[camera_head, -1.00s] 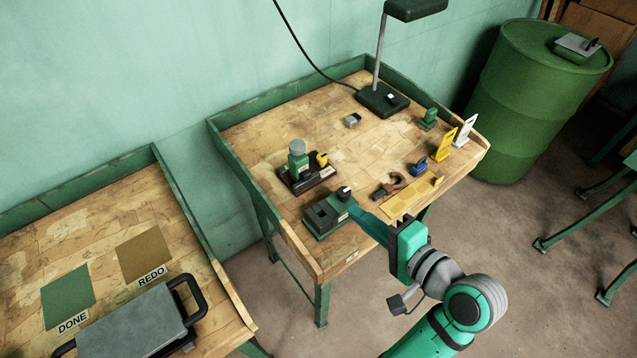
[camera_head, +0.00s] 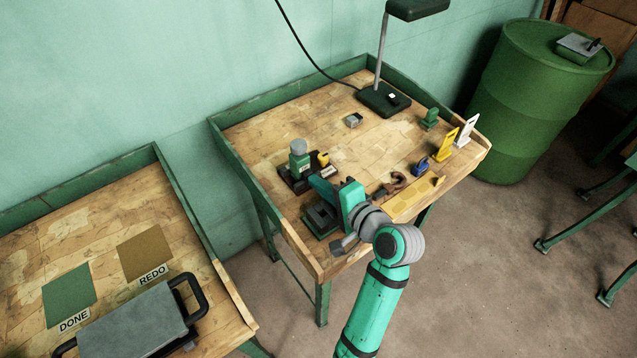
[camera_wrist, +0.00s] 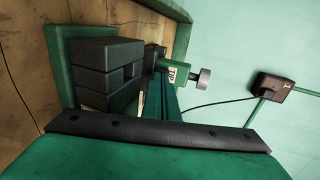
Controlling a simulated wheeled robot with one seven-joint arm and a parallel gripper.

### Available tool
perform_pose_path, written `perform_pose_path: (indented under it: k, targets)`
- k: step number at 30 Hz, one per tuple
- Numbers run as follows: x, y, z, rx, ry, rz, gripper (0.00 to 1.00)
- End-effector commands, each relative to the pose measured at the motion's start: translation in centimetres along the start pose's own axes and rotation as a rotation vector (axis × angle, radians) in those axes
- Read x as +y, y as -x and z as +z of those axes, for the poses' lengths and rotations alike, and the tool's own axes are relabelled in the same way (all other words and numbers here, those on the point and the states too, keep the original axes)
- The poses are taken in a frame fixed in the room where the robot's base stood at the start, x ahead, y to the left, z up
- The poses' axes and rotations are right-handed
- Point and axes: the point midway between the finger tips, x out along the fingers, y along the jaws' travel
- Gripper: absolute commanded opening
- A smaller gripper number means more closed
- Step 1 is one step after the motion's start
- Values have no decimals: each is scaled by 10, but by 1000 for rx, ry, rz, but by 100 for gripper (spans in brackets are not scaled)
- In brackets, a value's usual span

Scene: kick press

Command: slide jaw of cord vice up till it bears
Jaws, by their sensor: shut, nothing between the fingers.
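The cord vice (camera_head: 318,220) is a green base with dark jaw blocks near the bench's front left corner. My gripper (camera_head: 318,184) is shut and empty, its green fingers reaching over the right and far side of the vice. In the wrist view the dark jaw blocks (camera_wrist: 105,72) stand on the green base (camera_wrist: 60,60), with narrow gaps between blocks. My shut fingers (camera_wrist: 167,92) are just right of the blocks; I cannot tell whether they touch. The vice's far right part is hidden behind my gripper in the head view.
Behind the vice stands a green press with a grey knob (camera_head: 298,147), close to my fingertips; it carries a TIP label (camera_wrist: 173,73) in the wrist view.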

Motion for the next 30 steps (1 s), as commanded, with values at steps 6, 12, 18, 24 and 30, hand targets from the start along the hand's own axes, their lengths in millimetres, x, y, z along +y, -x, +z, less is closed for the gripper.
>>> perform_pose_path:
  k: [6, 12, 18, 24, 30]
  targets:
    - [0, -2, 0, 1, 0, 0, 0]
    - [-1, -4, 0, 0, 1, 0, 0]
    - [-5, -16, 0, -1, 0, -1, 0]
    - [-5, -17, 1, -3, 1, -2, 0]
    - [-7, -7, -1, -3, 1, -3, 0]
